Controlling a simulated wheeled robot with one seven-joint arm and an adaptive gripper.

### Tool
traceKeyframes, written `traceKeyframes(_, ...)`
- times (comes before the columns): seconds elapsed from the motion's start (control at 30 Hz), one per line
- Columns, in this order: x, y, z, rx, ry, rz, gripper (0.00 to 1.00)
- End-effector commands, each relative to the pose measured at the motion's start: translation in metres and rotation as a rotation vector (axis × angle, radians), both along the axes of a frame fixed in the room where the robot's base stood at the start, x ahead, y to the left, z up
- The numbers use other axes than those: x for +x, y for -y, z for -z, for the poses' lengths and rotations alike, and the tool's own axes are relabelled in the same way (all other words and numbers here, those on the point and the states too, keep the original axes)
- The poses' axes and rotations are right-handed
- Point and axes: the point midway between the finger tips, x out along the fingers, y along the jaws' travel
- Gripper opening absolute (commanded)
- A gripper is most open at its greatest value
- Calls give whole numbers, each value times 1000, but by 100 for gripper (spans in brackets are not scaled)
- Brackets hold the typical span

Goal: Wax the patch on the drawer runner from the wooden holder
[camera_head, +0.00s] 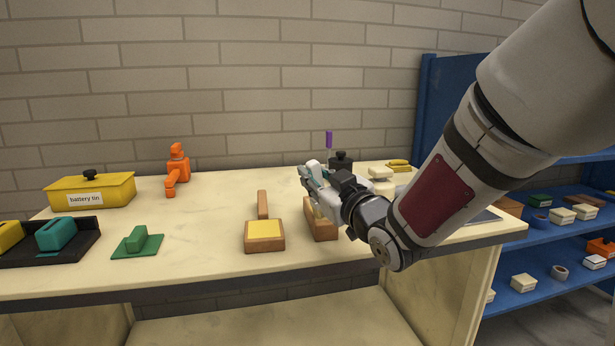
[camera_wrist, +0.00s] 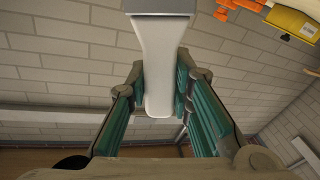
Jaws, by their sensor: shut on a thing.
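My gripper (camera_head: 314,178) is above the right part of the table, beside and above a wooden block (camera_head: 320,222). In the wrist view its teal-padded fingers (camera_wrist: 160,105) are shut on a smooth pale grey-white piece (camera_wrist: 163,65), which widens at the top. I cannot tell which wooden piece is the holder or the drawer runner. My gripper and arm partly hide the block.
A yellow battery tin (camera_head: 92,190), an orange figure-like object (camera_head: 177,170), a green block on a plate (camera_head: 137,242) and a black tray (camera_head: 85,250) are on the left. A dark pot with a purple-topped stick (camera_head: 341,160) stands behind my gripper. Blue shelves (camera_head: 545,235) are at right. The middle-left tabletop is clear.

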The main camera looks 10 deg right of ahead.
Motion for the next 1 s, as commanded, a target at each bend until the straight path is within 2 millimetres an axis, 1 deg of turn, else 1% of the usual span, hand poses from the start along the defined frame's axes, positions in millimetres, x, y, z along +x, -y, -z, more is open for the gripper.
traceKeyframes(0.3, -11, -1, 0, -1, 1, 0, 0)
traceKeyframes(0.4, -11, -1, 0, -1, 0, 0, 0)
traceKeyframes(0.57, -5, 0, 0, 0, 0, 0, 0)
traceKeyframes(0.83, 11, 0, 1, 0, 1, 0, 0)
traceKeyframes(1.0, 11, 1, 0, 0, 0, 0, 0)
